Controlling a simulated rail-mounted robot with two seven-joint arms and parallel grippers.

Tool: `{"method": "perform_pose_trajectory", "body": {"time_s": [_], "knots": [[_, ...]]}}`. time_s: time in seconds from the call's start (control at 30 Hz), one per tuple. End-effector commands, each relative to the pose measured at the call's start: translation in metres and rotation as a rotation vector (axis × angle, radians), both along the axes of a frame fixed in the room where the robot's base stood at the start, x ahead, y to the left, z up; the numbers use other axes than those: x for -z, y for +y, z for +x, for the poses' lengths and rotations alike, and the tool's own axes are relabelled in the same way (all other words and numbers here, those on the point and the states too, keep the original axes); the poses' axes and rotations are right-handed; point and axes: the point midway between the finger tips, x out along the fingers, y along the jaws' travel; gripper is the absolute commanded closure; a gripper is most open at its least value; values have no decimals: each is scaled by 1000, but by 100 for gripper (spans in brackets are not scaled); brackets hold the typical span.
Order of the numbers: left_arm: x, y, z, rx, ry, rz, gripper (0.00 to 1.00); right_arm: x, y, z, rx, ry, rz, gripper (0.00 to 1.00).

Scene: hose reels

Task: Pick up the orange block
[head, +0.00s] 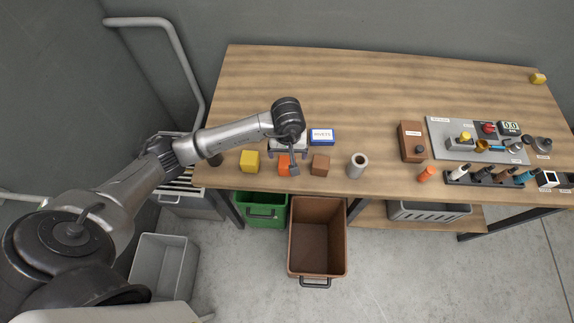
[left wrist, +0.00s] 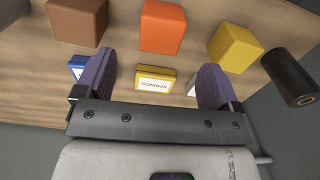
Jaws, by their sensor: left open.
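The orange block (head: 283,166) stands near the front edge of the wooden table, between a yellow block (head: 250,160) and a brown block (head: 320,165). My left gripper (head: 288,160) is over it and partly hides it in the head view. In the left wrist view the orange block (left wrist: 162,27) lies ahead of the two spread fingers (left wrist: 156,75), roughly centred between them and not between the pads. The left gripper is open and empty. My right gripper is not in view.
A blue labelled box (head: 322,136) and a grey cylinder (head: 357,165) are close by. In the left wrist view a yellow labelled box (left wrist: 155,82) shows between the fingers and a dark cylinder (left wrist: 290,77) at right. Bins stand below the edge, including a brown one (head: 317,205).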

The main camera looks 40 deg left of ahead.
Motion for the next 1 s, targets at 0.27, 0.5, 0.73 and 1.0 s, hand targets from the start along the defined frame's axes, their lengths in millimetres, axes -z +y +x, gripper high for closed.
{"method": "perform_pose_trajectory", "body": {"time_s": [0.27,0.5,0.73,1.0], "knots": [[35,0,0,-2,2,-3,12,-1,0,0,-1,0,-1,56],[47,0,0,-1,1,-3,12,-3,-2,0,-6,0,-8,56],[77,4,0,-2,4,-5,12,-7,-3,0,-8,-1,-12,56],[93,5,1,-1,1,-2,12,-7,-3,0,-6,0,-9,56]]}}
